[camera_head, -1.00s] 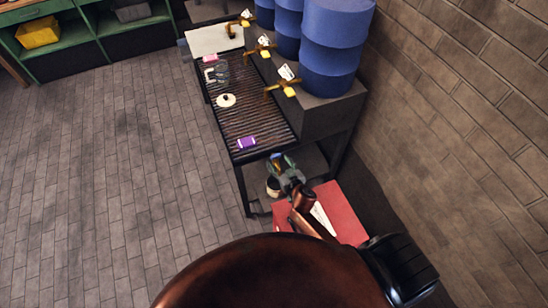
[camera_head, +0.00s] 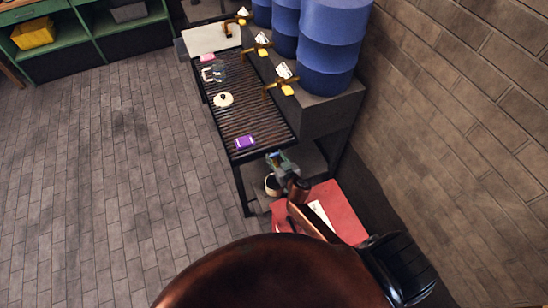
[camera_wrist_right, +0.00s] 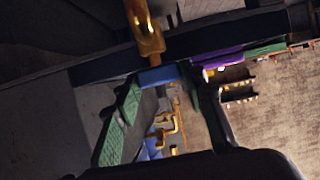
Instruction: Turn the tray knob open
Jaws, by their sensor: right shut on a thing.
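The tray knob (camera_wrist_right: 157,76) shows as a blue bar below a brass valve fitting (camera_wrist_right: 146,32) in the right wrist view. My right gripper (camera_wrist_right: 160,84) has its green-padded fingers on both sides of the blue bar and is shut on it. In the head view, my right gripper (camera_head: 277,160) is at the near end of the slatted tray (camera_head: 238,118), just below its edge. It hides most of the knob there, so its turn angle cannot be told. My left gripper is not in view.
On the tray lie a purple item (camera_head: 245,142) and a round white lid (camera_head: 223,100). Blue drums (camera_head: 328,60) and brass taps (camera_head: 282,85) stand along its right. Floor at left is clear.

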